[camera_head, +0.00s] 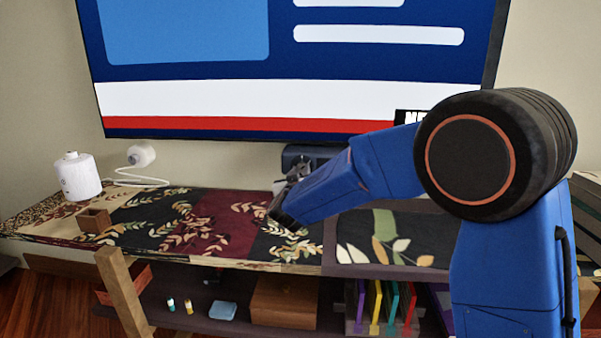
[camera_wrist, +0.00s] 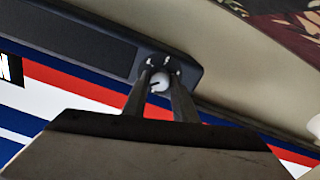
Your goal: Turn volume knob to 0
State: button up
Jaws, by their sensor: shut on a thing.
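The volume knob (camera_wrist: 159,80) is a small round light-grey dial with a short dark pointer line, on the end of a dark grey bar-shaped device (camera_wrist: 85,38). Small pale marks sit around the knob, too small to read. My gripper (camera_wrist: 160,94) is shut on the knob, one finger on each side. In the camera_head view the device (camera_head: 302,155) stands below the screen at the back of the table, and my gripper (camera_head: 291,181) reaches its front. There the knob is hidden behind my gripper and arm.
A large screen (camera_head: 200,100) hangs behind. The patterned tabletop (camera_head: 225,225) is mostly clear. A white canister (camera_head: 77,177), a small wooden box (camera_head: 95,220) and a white lamp-like item (camera_head: 141,156) stand at left. Folders (camera_head: 375,303) and a wooden box (camera_head: 284,300) sit on the lower shelf.

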jog(key=n, duration=0.5)
jog(key=shift+f+n, duration=0.2)
jog(key=shift+n, duration=2.2)
jog(key=o, duration=1)
jog(key=shift+o, duration=0.2)
jog(key=shift+r, duration=0.1)
jog(key=shift+s, duration=0.2)
jog(key=s, duration=1.7)
jog(key=shift+a, duration=0.25)
